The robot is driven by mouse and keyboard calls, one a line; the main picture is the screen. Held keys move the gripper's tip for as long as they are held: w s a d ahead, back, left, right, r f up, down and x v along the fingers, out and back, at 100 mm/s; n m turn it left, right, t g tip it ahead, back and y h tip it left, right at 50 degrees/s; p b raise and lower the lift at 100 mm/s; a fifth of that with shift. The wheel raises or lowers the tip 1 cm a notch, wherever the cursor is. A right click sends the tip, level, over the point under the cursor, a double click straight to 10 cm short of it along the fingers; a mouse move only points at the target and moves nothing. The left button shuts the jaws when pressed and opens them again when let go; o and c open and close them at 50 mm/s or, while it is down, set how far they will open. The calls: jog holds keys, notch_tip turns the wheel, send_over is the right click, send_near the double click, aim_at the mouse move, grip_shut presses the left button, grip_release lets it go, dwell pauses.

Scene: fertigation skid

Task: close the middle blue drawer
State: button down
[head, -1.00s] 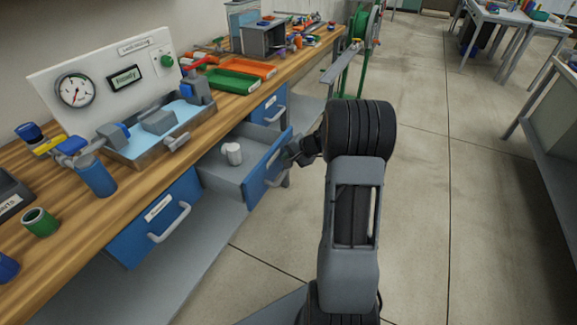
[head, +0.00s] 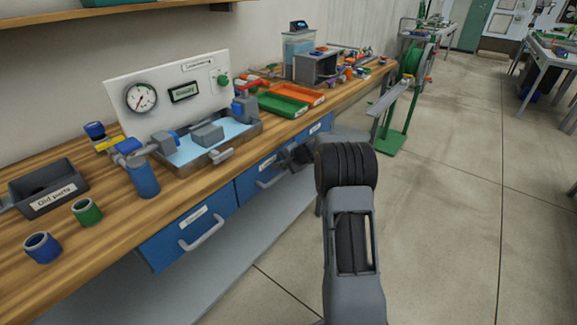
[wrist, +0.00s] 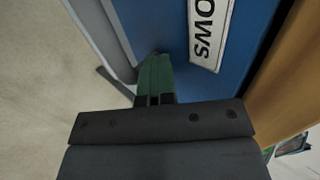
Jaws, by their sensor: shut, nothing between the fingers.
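The middle blue drawer (head: 247,187) sits under the workbench, and its front looks in line with the drawers beside it. Its grey handle (head: 270,183) and white label show in the head view. My gripper (head: 294,158) is at the right part of this front, partly hidden by my arm. In the wrist view the green fingertips (wrist: 154,70) are together, with nothing between them, against or very close to a blue drawer front (wrist: 165,25). A white label ending in "OWS" (wrist: 210,30) is beside them. I cannot tell whether they touch.
The left blue drawer (head: 165,246) is flush, and the right one (head: 320,126) is partly visible. The wooden benchtop (head: 120,210) above carries a gauge panel (head: 165,95), a water tray and bins. A green stand (head: 393,135) is beyond.

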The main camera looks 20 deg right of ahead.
jog(key=shift+w+a+r, duration=0.2)
jog(key=shift+r, duration=0.05)
jog(key=p+v, duration=0.2)
jog(key=v, duration=0.8)
jog(key=s+f+g, duration=0.2)
jog(key=s+f, duration=0.2)
jog(key=s+a+r+n+g+h+p, duration=0.1)
jog(key=s+a+r+n+h+p, duration=0.1)
jog(key=s+a+r+n+p, duration=0.4)
jog(key=s+a+r+n+g+h+p, duration=0.1)
jog(key=s+a+r+n+p, duration=0.5)
jog(key=s+r, duration=1.1)
jog(key=s+a+h+p, duration=0.1)
jog(key=s+a+p, duration=0.2)
jog(key=s+a, duration=0.1)
jog(key=shift+s+r+g+h, duration=0.2)
jog(key=shift+s+g+h, duration=0.1)
jog(key=shift+s, duration=0.3)
jog(key=shift+a, duration=0.1)
